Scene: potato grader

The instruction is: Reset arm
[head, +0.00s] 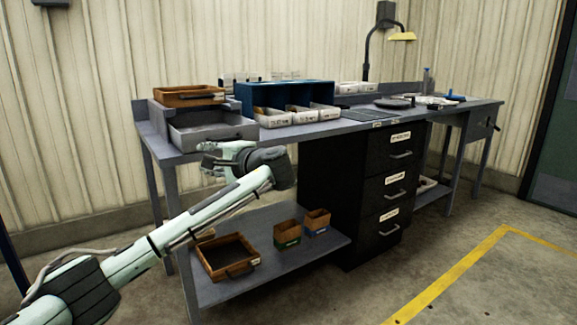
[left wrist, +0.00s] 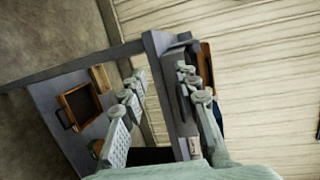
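My left arm comes in from the lower left of the head view. Its pale green left gripper (head: 212,157) is just in front of the left end of the grey workbench (head: 330,131), near the height of its top. In the left wrist view the fingers of the left gripper (left wrist: 161,80) stand apart with nothing between them, so it is open and empty. The bench edge shows behind the gap. My right arm and gripper are not in view.
A grey drawer tray (head: 211,134) and a wooden tray (head: 189,96) are close to the left gripper. A blue rack (head: 290,95) stands behind labelled bins. Wooden boxes sit on the lower shelf (head: 285,262). A black drawer cabinet (head: 372,190) is to the right. The front floor is clear.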

